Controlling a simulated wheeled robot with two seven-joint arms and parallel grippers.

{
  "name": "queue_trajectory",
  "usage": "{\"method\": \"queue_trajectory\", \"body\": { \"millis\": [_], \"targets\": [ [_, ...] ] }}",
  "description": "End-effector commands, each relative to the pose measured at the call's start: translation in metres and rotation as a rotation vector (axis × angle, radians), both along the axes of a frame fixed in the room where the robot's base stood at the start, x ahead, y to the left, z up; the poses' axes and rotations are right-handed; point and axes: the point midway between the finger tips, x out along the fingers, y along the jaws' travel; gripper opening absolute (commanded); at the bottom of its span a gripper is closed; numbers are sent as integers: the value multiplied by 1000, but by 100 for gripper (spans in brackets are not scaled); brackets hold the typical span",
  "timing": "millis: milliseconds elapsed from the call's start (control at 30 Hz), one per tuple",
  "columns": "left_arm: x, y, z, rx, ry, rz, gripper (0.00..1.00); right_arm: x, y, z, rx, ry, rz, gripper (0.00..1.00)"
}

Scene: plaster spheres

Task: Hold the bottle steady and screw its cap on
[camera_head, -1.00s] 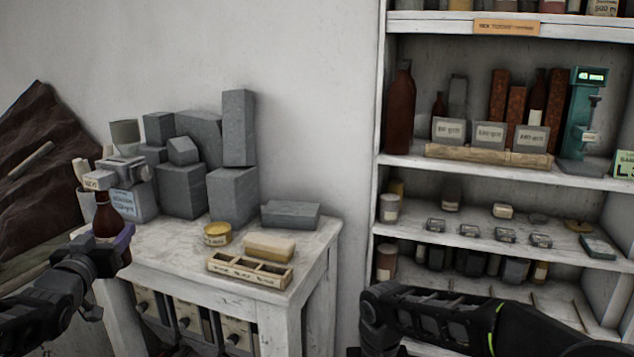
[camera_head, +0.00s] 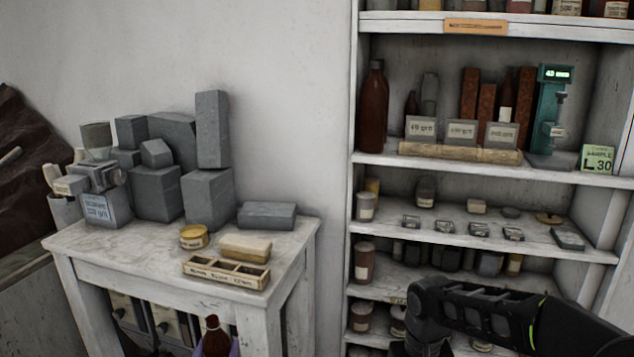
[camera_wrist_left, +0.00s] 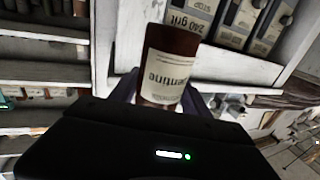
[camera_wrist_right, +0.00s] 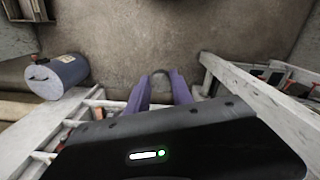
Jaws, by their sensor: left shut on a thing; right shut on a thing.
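A brown bottle (camera_head: 215,338) with a cream label shows at the bottom of the head view, in front of the table. In the left wrist view the bottle (camera_wrist_left: 168,62) sits between the purple fingers of my left gripper (camera_wrist_left: 158,92), which is shut on it. Only its neck and shoulder show in the head view. In the right wrist view the purple fingers of my right gripper (camera_wrist_right: 166,88) are shut on a small dark rounded thing, the cap (camera_wrist_right: 164,73), mostly hidden between them. The cap and bottle are apart. The right fingertips are out of the head view.
White shelves (camera_head: 480,171) with bottles, boxes and jars stand at the right.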

Motion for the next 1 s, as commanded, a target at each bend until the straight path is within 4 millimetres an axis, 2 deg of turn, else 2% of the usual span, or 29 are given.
{"method": "queue_trajectory", "body": {
  "millis": [33, 133, 767, 867, 1000],
  "targets": [
    [0, -8, -2, -1, -3, -14, 0, 0, -4, 0, 0, 0, -8, 0],
    [0, -15, -3, 0, -6, -27, 0, 0, -8, 0, 0, 0, -17, 0],
    [-2, -20, -4, 1, -5, -47, 0, 0, -8, 0, 0, 1, -18, 0],
    [-8, -27, -8, 1, -4, -83, 0, 0, -8, -1, 0, 1, -18, 0],
    [-21, -47, -17, 1, -3, -172, 0, 0, -8, -1, 0, 1, -18, 0]
  ]
}}
